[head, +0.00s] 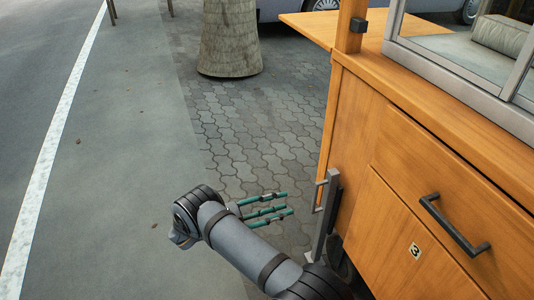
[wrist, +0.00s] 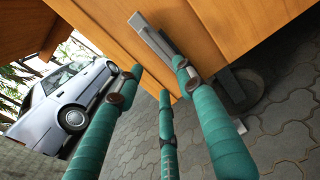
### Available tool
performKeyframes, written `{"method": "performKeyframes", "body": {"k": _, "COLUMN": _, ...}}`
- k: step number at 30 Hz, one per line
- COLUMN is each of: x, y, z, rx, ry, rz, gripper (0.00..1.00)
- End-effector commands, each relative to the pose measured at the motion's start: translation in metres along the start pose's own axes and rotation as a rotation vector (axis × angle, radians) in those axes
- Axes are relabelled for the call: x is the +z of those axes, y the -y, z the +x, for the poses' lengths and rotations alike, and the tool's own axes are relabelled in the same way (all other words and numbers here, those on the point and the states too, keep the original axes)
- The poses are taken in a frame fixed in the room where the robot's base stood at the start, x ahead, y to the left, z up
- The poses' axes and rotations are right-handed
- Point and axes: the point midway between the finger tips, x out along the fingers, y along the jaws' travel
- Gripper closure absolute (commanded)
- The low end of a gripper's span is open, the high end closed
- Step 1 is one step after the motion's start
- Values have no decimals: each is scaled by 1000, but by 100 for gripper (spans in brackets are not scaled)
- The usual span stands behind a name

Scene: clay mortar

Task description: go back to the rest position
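My gripper (head: 284,203) has three teal fingers and extends to the right, low beside the left end of the wooden cart (head: 352,128). In the wrist view, the fingers (wrist: 160,78) are spread apart with nothing between them, so it is open and empty. The fingertips point toward the cart's wooden side (wrist: 140,60). A small gap shows between the fingertips and the cart in the head view. The rest position is not marked in either view.
A vertical metal bar (head: 325,222) stands at the cart's lower corner, close to the fingers. A tree trunk (head: 230,40) and a parked car (wrist: 72,95) are farther off. The pavement (head: 150,120) at left is clear.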

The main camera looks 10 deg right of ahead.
Motion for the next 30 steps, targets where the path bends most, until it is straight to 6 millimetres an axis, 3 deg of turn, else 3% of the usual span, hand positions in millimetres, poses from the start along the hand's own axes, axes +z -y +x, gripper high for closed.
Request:
{"method": "performKeyframes", "body": {"k": 19, "x": 1, "y": 1, "z": 117, "rx": -3, "ry": 1, "rz": 0, "gripper": 62}}
{"method": "performKeyframes", "body": {"k": 24, "x": 22, "y": 0, "z": 117, "rx": 0, "ry": 0, "rz": 2, "gripper": 62}}
{"method": "performKeyframes", "body": {"k": 30, "x": 26, "y": 0, "z": 117, "rx": -1, "ry": 1, "rz": 1, "gripper": 62}}
